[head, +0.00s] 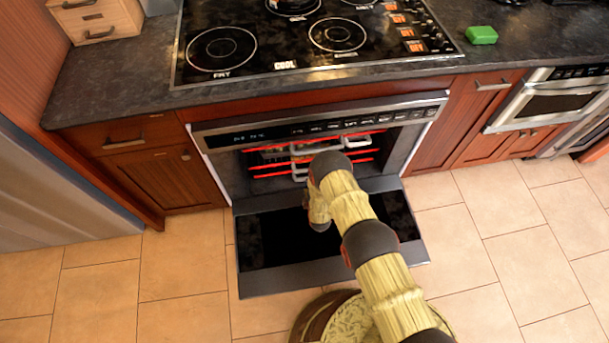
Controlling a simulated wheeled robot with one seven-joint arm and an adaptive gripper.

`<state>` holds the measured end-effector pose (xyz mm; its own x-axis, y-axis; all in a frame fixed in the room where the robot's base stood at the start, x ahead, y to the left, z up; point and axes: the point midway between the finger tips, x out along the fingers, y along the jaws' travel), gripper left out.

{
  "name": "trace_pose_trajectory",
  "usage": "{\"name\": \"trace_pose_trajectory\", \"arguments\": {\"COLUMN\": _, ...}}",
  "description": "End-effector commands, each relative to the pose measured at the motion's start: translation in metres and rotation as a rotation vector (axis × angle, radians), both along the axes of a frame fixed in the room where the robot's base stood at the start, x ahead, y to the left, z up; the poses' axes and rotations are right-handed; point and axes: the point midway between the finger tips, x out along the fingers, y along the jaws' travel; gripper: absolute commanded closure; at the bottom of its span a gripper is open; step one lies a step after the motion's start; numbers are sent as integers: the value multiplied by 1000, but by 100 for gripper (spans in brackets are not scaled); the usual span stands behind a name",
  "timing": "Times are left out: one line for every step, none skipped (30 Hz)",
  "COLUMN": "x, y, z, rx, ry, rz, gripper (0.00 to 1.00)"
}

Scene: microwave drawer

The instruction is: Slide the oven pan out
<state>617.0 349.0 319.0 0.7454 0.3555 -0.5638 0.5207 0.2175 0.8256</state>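The oven (222,172) is built in under the counter, and its door (270,278) is folded down open. Inside, the pan (310,148) shows as light grey rim or handle pieces between glowing red bars. It is well inside the oven, partly hidden by my arm. My arm reaches from the bottom of the picture over the open door and bends down in front of the opening. My gripper's fingers cannot be made out; the arm's bend hides that end. I cannot tell whether anything touches the pan.
The cooktop (275,45) lies on the dark counter (110,85) above the oven. A green block (481,35) and a wooden box (97,18) stand on the counter. Wood cabinets flank the oven. The tiled floor (185,265) is clear on both sides of the door.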

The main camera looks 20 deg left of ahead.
Motion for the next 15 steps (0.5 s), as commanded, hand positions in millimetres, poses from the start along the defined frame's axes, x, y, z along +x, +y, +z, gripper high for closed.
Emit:
{"name": "trace_pose_trajectory", "arguments": {"x": -6, "y": -1, "z": -8, "rx": -8, "ry": -6, "rz": 9, "gripper": 67}}
{"name": "trace_pose_trajectory", "arguments": {"x": -8, "y": -1, "z": -11, "rx": -11, "ry": -12, "rz": 14, "gripper": 67}}
{"name": "trace_pose_trajectory", "arguments": {"x": -9, "y": -1, "z": -13, "rx": -14, "ry": -16, "rz": 17, "gripper": 67}}
{"name": "trace_pose_trajectory", "arguments": {"x": -10, "y": -2, "z": -15, "rx": -15, "ry": -17, "rz": 19, "gripper": 67}}
{"name": "trace_pose_trajectory", "arguments": {"x": -10, "y": -1, "z": -17, "rx": -16, "ry": -19, "rz": 20, "gripper": 67}}
{"name": "trace_pose_trajectory", "arguments": {"x": -9, "y": -1, "z": -19, "rx": -17, "ry": -21, "rz": 21, "gripper": 67}}
{"name": "trace_pose_trajectory", "arguments": {"x": -7, "y": 0, "z": -21, "rx": -17, "ry": -21, "rz": 21, "gripper": 67}}
{"name": "trace_pose_trajectory", "arguments": {"x": -5, "y": 1, "z": -23, "rx": -17, "ry": -21, "rz": 21, "gripper": 67}}
{"name": "trace_pose_trajectory", "arguments": {"x": -1, "y": 3, "z": -26, "rx": -17, "ry": -21, "rz": 21, "gripper": 67}}
{"name": "trace_pose_trajectory", "arguments": {"x": 3, "y": 5, "z": -29, "rx": -16, "ry": -21, "rz": 21, "gripper": 67}}
{"name": "trace_pose_trajectory", "arguments": {"x": 6, "y": 6, "z": -32, "rx": -16, "ry": -21, "rz": 21, "gripper": 67}}
{"name": "trace_pose_trajectory", "arguments": {"x": 10, "y": 9, "z": -36, "rx": -16, "ry": -20, "rz": 21, "gripper": 67}}
{"name": "trace_pose_trajectory", "arguments": {"x": 14, "y": 10, "z": -39, "rx": -16, "ry": -20, "rz": 21, "gripper": 67}}
{"name": "trace_pose_trajectory", "arguments": {"x": 17, "y": 12, "z": -42, "rx": -16, "ry": -20, "rz": 21, "gripper": 67}}
{"name": "trace_pose_trajectory", "arguments": {"x": 22, "y": 14, "z": -45, "rx": -16, "ry": -20, "rz": 21, "gripper": 67}}
